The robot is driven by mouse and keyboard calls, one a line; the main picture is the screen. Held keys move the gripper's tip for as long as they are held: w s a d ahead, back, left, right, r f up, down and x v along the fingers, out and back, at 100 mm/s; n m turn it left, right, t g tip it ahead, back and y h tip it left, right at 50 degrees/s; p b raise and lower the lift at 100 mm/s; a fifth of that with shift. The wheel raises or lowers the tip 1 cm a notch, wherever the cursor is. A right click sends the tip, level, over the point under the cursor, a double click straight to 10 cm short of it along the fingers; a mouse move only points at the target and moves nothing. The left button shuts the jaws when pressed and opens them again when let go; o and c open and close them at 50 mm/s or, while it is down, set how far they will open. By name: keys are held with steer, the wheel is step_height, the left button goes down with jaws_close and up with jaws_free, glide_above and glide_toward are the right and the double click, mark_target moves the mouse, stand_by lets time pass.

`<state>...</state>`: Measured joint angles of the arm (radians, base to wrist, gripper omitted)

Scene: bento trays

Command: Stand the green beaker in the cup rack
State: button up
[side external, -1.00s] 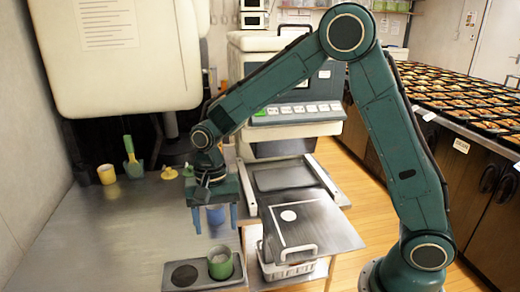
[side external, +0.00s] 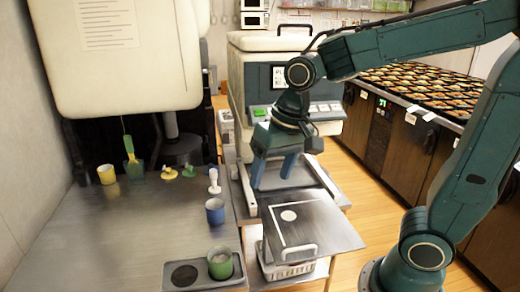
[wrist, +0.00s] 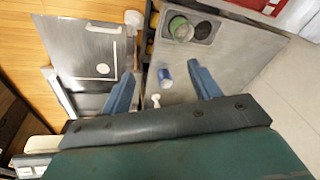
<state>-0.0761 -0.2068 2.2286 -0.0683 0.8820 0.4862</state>
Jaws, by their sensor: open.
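The green beaker (side external: 220,264) stands upright in the right-hand well of the dark two-well cup rack (side external: 200,274) at the front of the steel table. The rack's left well is empty. In the wrist view the green beaker (wrist: 180,26) also sits in one well of the rack (wrist: 207,30). My gripper (side external: 271,184) is open and empty, raised over the scale-like tray area to the right of the table. It is well behind and to the right of the beaker. In the wrist view its two blue fingers (wrist: 164,78) are spread apart with nothing held.
A blue cup (side external: 215,210) stands on the table, with a white-handled item (side external: 214,182) behind it. A yellow cup (side external: 106,174) and a green scoop-like item (side external: 133,160) stand at the back left. A metal panel (side external: 310,232) with a white dot lies right. The table's middle is clear.

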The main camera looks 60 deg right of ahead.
steer(key=s+d+r+n+t, duration=0.2)
steer(key=s+d+n, duration=0.1)
steer(key=s, duration=0.8)
steer(key=shift+s+d+r+n+t+h, duration=0.25)
steer(key=shift+n+t+h, duration=0.15)
steer(key=shift+n, duration=0.1)
steer(key=shift+w, duration=0.1)
stand_by(0.5)
